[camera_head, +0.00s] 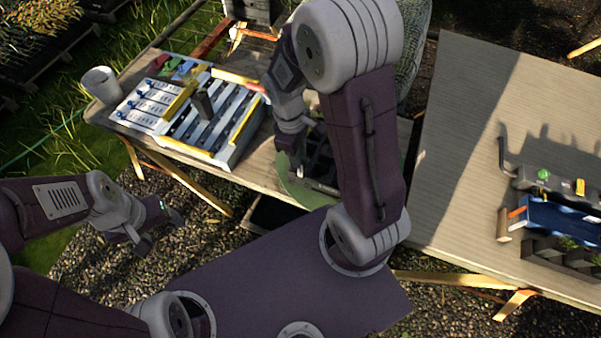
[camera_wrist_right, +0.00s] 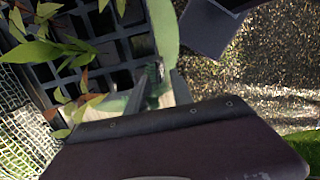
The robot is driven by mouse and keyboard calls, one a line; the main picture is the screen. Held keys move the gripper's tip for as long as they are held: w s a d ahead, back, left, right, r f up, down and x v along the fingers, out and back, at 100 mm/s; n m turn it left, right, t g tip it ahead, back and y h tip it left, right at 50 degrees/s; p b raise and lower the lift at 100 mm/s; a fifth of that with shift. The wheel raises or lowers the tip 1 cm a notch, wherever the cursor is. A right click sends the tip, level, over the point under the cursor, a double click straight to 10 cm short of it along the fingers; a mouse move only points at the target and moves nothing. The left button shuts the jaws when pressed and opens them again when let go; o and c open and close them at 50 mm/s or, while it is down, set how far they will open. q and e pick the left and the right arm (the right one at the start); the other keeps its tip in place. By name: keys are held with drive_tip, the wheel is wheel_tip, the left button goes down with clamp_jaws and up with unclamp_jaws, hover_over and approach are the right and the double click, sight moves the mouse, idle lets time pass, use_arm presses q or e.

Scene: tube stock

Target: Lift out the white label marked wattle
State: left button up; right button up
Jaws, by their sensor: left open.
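White label strips (camera_head: 150,99) with small blue marks sit in the left part of a white and yellow rack (camera_head: 232,151) on the left table. Their writing is too small to read, so I cannot tell which one says wattle. My left gripper (camera_head: 160,231) is open and empty, low over the gravel in front of that table. My right gripper (camera_head: 297,158) is down at a black cell tray (camera_head: 321,166) on a green round mat. In the right wrist view the black cell tray (camera_wrist_right: 92,50) shows close by, with leafy seedlings; whether the jaws hold anything is unclear.
A white cup (camera_head: 101,84) stands at the left table's far left corner. A dark block (camera_head: 202,102) stands up on the rack. The right table (camera_head: 460,160) carries a grey and blue device (camera_head: 550,212) at its right; its left half is clear.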

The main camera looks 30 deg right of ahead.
hover_over(300, 174)
wheel_tip(300, 174, down, 5)
drive_tip(key=shift+d+f, duration=0.1)
clamp_jaws()
idle(1.4)
